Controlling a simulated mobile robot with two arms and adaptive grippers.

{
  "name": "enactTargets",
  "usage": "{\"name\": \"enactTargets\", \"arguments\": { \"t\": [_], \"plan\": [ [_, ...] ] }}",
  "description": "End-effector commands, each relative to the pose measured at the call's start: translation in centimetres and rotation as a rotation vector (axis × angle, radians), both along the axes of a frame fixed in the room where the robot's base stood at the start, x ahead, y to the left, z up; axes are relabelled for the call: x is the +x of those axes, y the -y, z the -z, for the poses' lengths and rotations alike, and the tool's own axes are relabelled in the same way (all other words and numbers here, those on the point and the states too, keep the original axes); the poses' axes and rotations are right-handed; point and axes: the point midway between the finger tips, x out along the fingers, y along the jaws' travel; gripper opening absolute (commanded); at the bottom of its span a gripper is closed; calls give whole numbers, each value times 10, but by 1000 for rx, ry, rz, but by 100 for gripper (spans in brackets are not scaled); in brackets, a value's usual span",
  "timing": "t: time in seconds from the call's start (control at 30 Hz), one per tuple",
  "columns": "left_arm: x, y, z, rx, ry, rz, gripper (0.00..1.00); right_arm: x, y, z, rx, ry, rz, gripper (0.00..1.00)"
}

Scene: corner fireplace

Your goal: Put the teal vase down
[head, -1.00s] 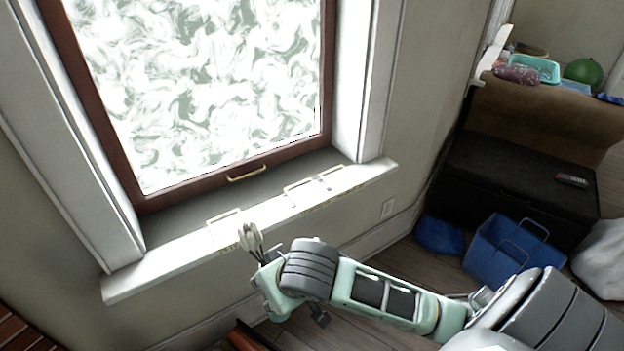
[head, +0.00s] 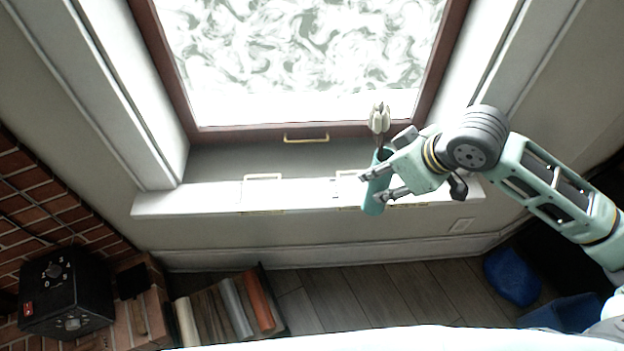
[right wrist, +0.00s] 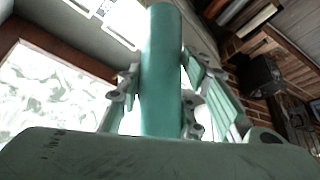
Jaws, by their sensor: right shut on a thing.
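The teal vase (head: 374,197) is a slim cylinder with whitish flowers (head: 379,118) standing out of its top. My right gripper (head: 376,184) is shut around its middle and holds it nearly upright in front of the window sill. In the right wrist view the vase (right wrist: 161,70) stands between the two fingers (right wrist: 158,100). Whether its base touches anything cannot be told. My left gripper is not in view.
The white window sill (head: 220,197) runs behind the vase, with brass-edged frames (head: 262,178) along it. A log holder (head: 228,312) and a black box with dials (head: 66,291) are at lower left. Blue items (head: 512,277) lie on the floor at right.

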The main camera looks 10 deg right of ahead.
Motion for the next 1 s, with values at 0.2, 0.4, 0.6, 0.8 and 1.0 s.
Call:
{"name": "enactTargets", "arguments": {
  "t": [0.2,0.4,0.6,0.8,1.0],
  "plan": [
    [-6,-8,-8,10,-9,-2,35,10,5,-17,22,2,-55,0],
    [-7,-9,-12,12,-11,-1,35,47,-3,4,25,2,-56,0],
    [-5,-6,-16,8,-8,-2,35,91,-10,31,25,3,-55,0],
    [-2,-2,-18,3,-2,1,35,116,-14,47,23,4,-56,0],
    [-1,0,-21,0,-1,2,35,119,-15,64,21,-1,-56,0]
  ]
}}
